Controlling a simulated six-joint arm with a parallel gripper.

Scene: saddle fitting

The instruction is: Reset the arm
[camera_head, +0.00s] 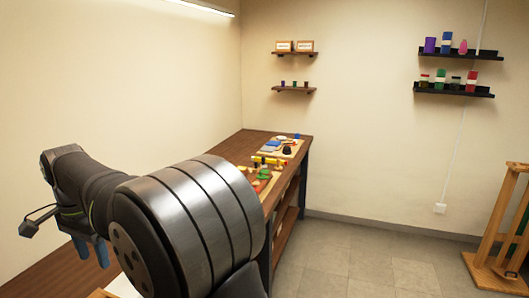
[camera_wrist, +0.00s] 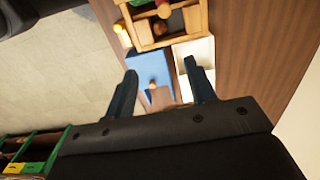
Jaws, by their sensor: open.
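My gripper (camera_wrist: 163,88) is open in the wrist view, with its two dark fingers apart and nothing held between them. Below and beyond the fingers lie a blue panel (camera_wrist: 148,68) and a white tray (camera_wrist: 205,55) on the brown wooden bench (camera_wrist: 245,50). In the head view my arm fills the lower left, and my gripper (camera_head: 92,252) hangs over the bench at the left, partly hidden behind my arm.
A wooden box (camera_wrist: 180,42) with dark and red items stands by the blue panel. Small coloured items, including a green one (camera_head: 263,174), lie along the bench. Shelves (camera_head: 455,90) hang on the wall. A wooden stand (camera_head: 497,235) is at the right; the floor between is clear.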

